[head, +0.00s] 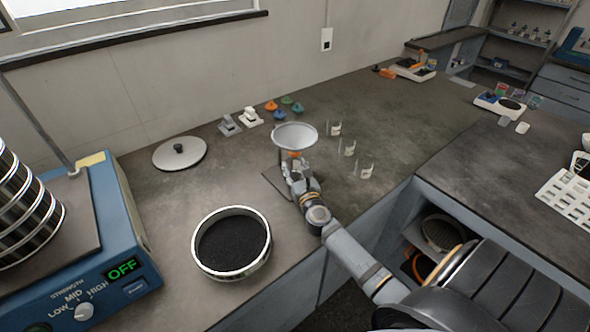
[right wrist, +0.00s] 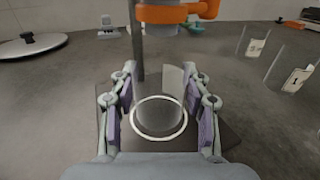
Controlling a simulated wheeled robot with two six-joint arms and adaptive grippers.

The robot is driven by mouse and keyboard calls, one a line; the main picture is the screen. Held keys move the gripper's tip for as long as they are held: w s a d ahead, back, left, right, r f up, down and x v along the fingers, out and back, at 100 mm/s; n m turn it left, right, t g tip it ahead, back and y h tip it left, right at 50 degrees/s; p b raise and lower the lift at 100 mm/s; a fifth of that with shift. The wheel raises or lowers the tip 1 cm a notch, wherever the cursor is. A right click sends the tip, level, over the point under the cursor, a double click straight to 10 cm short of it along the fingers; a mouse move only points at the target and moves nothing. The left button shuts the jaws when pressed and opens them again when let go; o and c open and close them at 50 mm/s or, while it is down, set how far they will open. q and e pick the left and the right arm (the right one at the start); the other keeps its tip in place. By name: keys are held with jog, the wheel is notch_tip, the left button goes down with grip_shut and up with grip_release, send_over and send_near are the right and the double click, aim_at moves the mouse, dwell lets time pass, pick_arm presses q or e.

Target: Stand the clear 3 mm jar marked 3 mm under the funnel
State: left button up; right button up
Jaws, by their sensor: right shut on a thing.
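My right gripper (head: 297,180) is low at the foot of the funnel (head: 295,135), whose white cone opens upward. In the right wrist view its fingers (right wrist: 158,118) are shut around a clear jar (right wrist: 158,131) with a pale round rim. No marking on this jar can be read, and I cannot tell whether it touches the dark base plate (right wrist: 228,142) beneath it. The orange holder (right wrist: 175,14) of the funnel is just beyond and above the jar; the upright post (right wrist: 138,45) stands behind. In the head view the gripper hides the jar. My left gripper is not seen.
Three clear labelled jars (head: 336,129), (head: 349,148), (head: 365,171) stand in a row right of the funnel. A round sieve with dark grains (head: 232,270) is front left. A grey lid (head: 180,153) lies behind it. The blue shaker (head: 122,240) is far left, reading OFF.

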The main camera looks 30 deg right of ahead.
jog(key=shift+s, duration=0.1)
jog(key=shift+f, duration=0.1)
jog(key=o, duration=1.2)
jog(key=shift+c, duration=0.2)
jog(key=shift+o, duration=0.4)
jog(key=shift+s+r, duration=0.1)
jog(key=shift+r, duration=0.1)
jog(key=b+v, duration=0.1)
jog(key=v, duration=0.9)
jog(key=shift+s+a+f, duration=0.1)
jog(key=shift+s+a, duration=0.05)
jog(key=shift+s, duration=0.2)
jog(key=shift+s+a, duration=0.2)
jog(key=shift+s, duration=0.3)
